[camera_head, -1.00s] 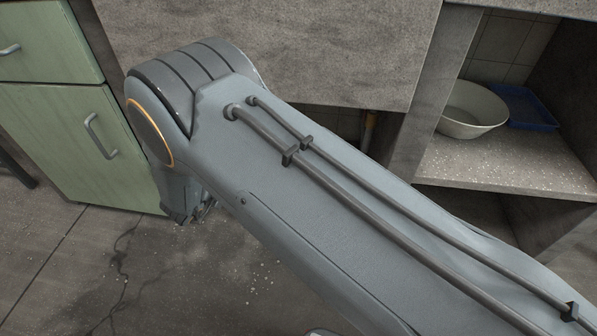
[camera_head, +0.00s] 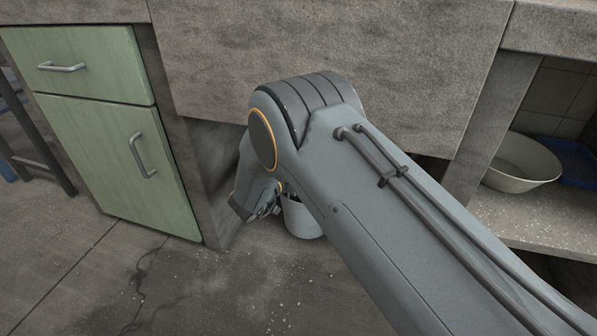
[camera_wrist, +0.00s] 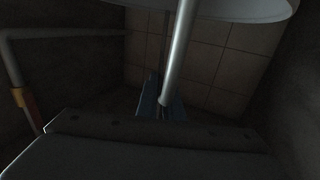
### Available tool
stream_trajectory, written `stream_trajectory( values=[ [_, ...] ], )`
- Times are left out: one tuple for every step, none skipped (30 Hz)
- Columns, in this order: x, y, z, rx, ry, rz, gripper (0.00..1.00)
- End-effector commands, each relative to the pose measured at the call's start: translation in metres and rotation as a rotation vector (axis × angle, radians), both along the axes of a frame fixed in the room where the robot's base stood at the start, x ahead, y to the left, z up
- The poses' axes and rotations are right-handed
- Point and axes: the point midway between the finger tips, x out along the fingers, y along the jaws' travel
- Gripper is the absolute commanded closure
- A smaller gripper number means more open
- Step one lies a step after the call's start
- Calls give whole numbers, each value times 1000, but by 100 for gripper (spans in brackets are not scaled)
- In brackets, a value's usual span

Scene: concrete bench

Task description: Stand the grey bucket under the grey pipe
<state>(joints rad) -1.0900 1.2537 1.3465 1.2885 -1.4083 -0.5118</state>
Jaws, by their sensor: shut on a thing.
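The grey bucket (camera_head: 303,218) shows in the head view below my arm, its upper right part hidden behind the arm. It looks upright at floor level; I cannot tell whether it touches the floor. My gripper (camera_head: 270,207) is at the bucket's left side, shut on it, with the grip itself mostly covered. In the wrist view a straight grey pipe (camera_wrist: 178,52) runs down from a pale rounded surface at the top edge. The bucket is not clearly made out in that dark view.
A green cabinet (camera_head: 118,160) stands left and a concrete bench front (camera_head: 340,60) hangs above. A shelf with a pale bowl (camera_head: 522,165) is at right. In the wrist view a thinner pipe with an orange part (camera_wrist: 25,98) is at left. Open floor lies at lower left.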

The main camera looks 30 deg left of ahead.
Motion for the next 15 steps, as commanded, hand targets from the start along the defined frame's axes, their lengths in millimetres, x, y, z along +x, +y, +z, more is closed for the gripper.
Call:
stream_trajectory(
  values=[
    [12,-2,0,4,-5,-2,100],
    [17,-2,0,4,-5,-2,100],
    [24,-4,0,5,-5,-3,100],
    [29,-4,1,5,-6,-3,100],
    [33,-5,1,5,-6,-2,100],
    [37,-5,1,4,-5,-1,100],
    [40,-5,1,4,-5,0,100],
    [42,-6,1,3,-5,0,100],
    [45,-6,2,3,-5,-1,100],
    [46,-6,2,3,-5,-1,100],
    [47,-6,2,3,-5,-1,100],
    [48,-6,3,3,-5,0,100],
    [48,-7,3,3,-5,0,100],
    [49,-7,3,3,-5,0,100],
    [49,-7,3,3,-5,-1,100]
  ],
)
